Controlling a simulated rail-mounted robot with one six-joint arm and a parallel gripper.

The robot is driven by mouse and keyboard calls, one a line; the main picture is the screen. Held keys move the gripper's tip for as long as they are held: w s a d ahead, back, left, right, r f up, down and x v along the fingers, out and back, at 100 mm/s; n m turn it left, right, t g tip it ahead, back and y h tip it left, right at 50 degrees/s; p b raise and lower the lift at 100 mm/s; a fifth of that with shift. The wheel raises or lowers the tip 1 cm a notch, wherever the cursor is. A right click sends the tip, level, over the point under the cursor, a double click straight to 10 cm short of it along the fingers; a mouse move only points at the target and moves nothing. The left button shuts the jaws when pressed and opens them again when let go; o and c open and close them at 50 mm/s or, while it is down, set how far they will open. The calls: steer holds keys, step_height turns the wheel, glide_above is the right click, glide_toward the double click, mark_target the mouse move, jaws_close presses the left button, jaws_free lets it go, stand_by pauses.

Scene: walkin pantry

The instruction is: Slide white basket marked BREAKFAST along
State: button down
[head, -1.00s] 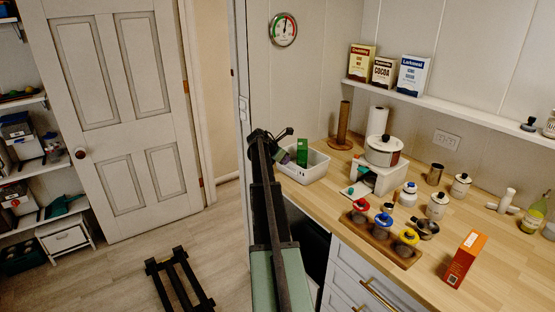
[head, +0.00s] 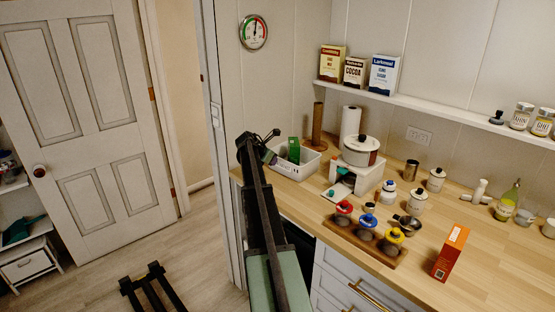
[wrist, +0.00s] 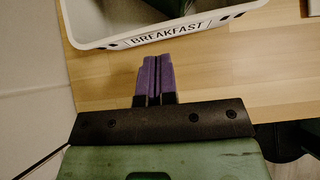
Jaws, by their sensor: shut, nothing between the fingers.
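The white basket marked BREAKFAST (head: 300,171) stands on the wooden counter near its left end. A green box (head: 294,150) stands in it. In the wrist view the basket's labelled wall (wrist: 165,38) crosses the top, with dark and green contents partly cut off by the frame. My gripper (wrist: 158,56) has purple fingers that are shut together and empty. They point at the labelled wall, with bare counter showing between in the picture. In the head view my gripper (head: 269,157) is at the basket's left end, partly hidden by my arm.
Right of the basket stand a white riser (head: 357,181) with a pot (head: 360,152) on it, and a paper roll (head: 350,122). Colored-lid jars sit on a wooden tray (head: 390,252). An orange box (head: 450,252) stands near the front edge. A wall borders the counter's left end.

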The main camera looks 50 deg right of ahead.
steer(key=p+v, duration=0.7)
steer(key=v, duration=0.4)
steer(key=shift+a+f, duration=0.15)
steer(key=shift+f, duration=0.1)
steer(key=s+a+f+m+y, duration=0.1)
steer(key=s+a+m+y, duration=0.2)
steer(key=a, duration=1.6)
steer(key=s+a+f+m+y, duration=0.2)
steer(key=s+a+m, duration=0.6)
steer(key=a, duration=1)
steer(key=s+a+f+m+t+y, duration=0.1)
steer(key=s+a+m+y, duration=0.3)
steer(key=a, duration=1.5)
steer(key=s+f+m, duration=0.1)
steer(key=s, duration=0.3)
steer(key=shift+a, duration=0.3)
